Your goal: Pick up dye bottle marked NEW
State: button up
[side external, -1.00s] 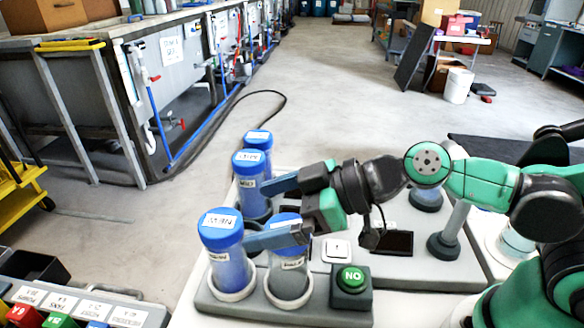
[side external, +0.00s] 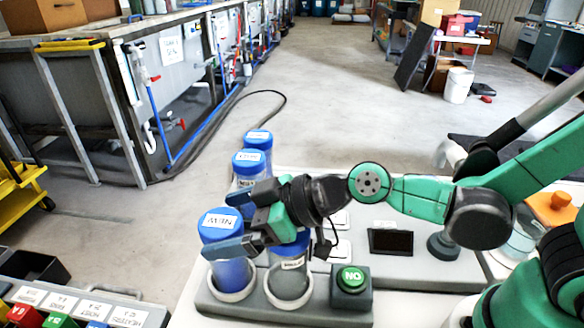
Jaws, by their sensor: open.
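The front left dye bottle (side external: 231,271) has a blue cap with a white label. The label seems to read NEW, but the letters are hard to make out. It stands upright in a round holder. My gripper (side external: 217,225) is open, with its two blue-grey fingers spread on either side of this bottle near the cap. I cannot tell whether they touch it. A second bottle (side external: 289,262) stands just to the right, its cap mostly hidden under my gripper. Two more blue-capped bottles stand behind, one nearer (side external: 247,159) and one farther back (side external: 258,137).
A green button (side external: 350,278) on a dark box sits right of the front holders. A dark screen (side external: 390,241) is set in the grey panel. A box of coloured buttons (side external: 85,305) lies at the lower left. The neighbouring bottles stand close to my fingers.

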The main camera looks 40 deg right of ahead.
grip_shut()
jog(key=shift+r, duration=0.15)
dwell(0.4)
